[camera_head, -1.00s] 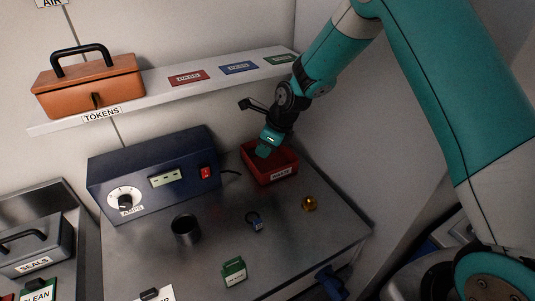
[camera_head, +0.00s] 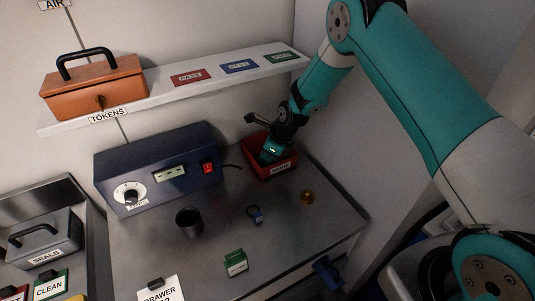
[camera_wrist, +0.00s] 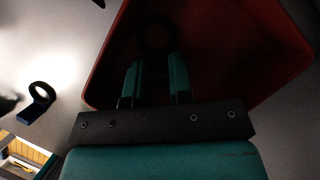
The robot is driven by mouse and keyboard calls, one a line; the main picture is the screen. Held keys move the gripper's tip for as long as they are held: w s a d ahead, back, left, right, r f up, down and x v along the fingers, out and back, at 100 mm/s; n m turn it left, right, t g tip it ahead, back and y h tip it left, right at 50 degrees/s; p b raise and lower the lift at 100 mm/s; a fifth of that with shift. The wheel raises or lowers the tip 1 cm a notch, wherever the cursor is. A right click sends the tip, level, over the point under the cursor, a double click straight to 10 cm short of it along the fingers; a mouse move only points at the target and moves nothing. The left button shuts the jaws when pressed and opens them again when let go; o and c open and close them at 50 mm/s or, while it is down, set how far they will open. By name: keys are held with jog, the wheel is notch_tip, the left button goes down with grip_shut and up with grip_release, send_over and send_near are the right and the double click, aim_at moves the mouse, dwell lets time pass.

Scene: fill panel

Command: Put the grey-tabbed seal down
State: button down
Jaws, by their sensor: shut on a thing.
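My gripper (camera_head: 269,155) reaches down into the red bin (camera_head: 259,170), whose front label seems to read WASTE. In the wrist view my gripper (camera_wrist: 154,78) has its two teal fingers shut on the seal. The seal's dark ring (camera_wrist: 156,20) shows just beyond the fingertips, over the shadowed inside of the bin (camera_wrist: 275,55). The tab is between the fingers and too dark to show its colour. I cannot tell whether the seal touches the bin floor. In the head view the seal is hidden by the gripper and bin.
A blue-tabbed ring (camera_head: 254,214) lies on the bench (camera_head: 205,265), left of the bin in the wrist view (camera_wrist: 38,108). A brass piece (camera_head: 307,197), a green-tagged block (camera_head: 235,263), a dark cup (camera_head: 188,222) and a blue meter box (camera_head: 155,170) stand around. A shelf (camera_head: 215,80) runs above.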

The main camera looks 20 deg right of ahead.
jog(key=c, duration=1)
grip_release()
jog(key=shift+r, duration=0.15)
jog(key=b+v, duration=0.2)
jog(key=v, duration=1)
